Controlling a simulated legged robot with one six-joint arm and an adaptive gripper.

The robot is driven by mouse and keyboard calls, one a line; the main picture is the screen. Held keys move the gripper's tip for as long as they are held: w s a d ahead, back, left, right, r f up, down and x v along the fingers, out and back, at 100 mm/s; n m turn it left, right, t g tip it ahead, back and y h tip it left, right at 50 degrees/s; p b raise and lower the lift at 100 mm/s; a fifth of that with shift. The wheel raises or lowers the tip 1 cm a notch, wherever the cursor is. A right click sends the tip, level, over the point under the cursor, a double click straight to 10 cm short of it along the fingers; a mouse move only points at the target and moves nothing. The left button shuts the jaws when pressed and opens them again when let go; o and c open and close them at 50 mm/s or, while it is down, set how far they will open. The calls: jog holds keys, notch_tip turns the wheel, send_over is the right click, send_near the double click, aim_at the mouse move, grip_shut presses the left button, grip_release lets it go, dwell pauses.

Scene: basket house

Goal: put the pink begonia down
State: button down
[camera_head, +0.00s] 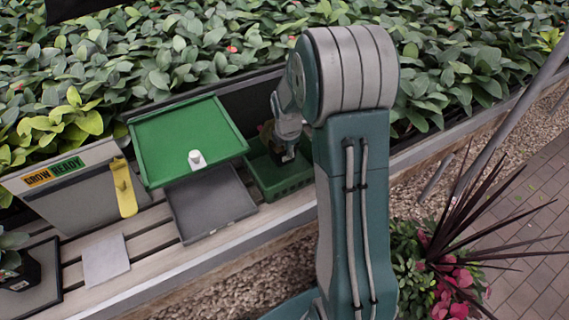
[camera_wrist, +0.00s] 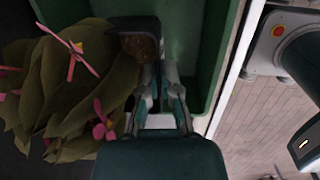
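The pink begonia has broad dark leaves and pink flowers with yellow centres; it fills the left of the wrist view (camera_wrist: 75,95). Its small dark pot (camera_wrist: 133,27) shows soil at the top. My gripper (camera_wrist: 160,72) has its fingers close together at the pot's rim and appears shut on it; the exact contact is partly hidden. In the head view the begonia (camera_head: 266,132) is mostly hidden by my gripper (camera_head: 287,145), low in the green crate (camera_head: 285,184). I cannot tell whether the pot touches the crate floor.
A green tray (camera_head: 160,165) with a small white object (camera_head: 196,159) stands left of the crate, above a grey tray (camera_head: 215,208). Farther left are a yellow tool (camera_head: 123,188) and a grey "Grow Ready" bin (camera_head: 75,205). A leafy hedge lines the back.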

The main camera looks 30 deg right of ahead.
notch_tip(320, 180, down, 6)
jog(key=shift+f, duration=0.15)
dwell(0.3)
jog(key=c, duration=0.8)
grip_release()
